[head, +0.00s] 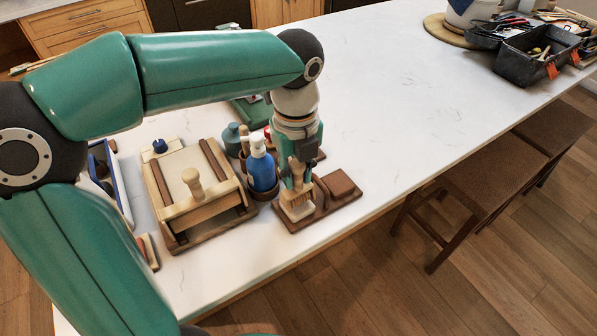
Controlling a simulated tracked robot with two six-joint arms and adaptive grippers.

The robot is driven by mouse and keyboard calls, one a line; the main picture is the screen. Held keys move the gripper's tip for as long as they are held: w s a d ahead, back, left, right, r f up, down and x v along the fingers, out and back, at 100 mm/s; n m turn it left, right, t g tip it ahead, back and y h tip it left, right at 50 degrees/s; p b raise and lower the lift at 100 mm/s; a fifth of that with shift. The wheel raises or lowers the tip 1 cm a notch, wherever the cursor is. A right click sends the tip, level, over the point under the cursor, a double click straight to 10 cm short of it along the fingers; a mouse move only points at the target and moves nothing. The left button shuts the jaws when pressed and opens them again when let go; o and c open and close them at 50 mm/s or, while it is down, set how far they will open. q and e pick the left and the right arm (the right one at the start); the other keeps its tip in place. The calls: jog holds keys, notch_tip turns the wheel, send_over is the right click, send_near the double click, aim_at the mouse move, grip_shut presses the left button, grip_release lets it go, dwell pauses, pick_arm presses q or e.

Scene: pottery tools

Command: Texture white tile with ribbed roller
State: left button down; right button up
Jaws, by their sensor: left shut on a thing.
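My left gripper (299,160) points straight down over the brown wooden stand (345,188) near the counter's front edge. It is shut on the upright handle of a pale wooden tool (297,205). The tool's lower part is wide and shows fine lines; I cannot tell for sure whether it is the ribbed roller, or whether it touches the stand. To the left is a wooden frame (168,215) with a pale panel inside, possibly the white tile (172,178). A pale bar with a knob (193,184) lies across the frame. My right gripper is not in view.
A blue bottle with a white pump (262,167) stands close beside my gripper, with a teal bottle (231,139) behind it. A blue-and-white tray (121,190) is at the left, partly behind my arm. The white counter (400,100) is clear to the right, up to a dark toolbox (535,60).

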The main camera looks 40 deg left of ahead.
pick_arm(q)
jog(key=shift+f+b, duration=0.45)
jog(key=shift+f, duration=0.1)
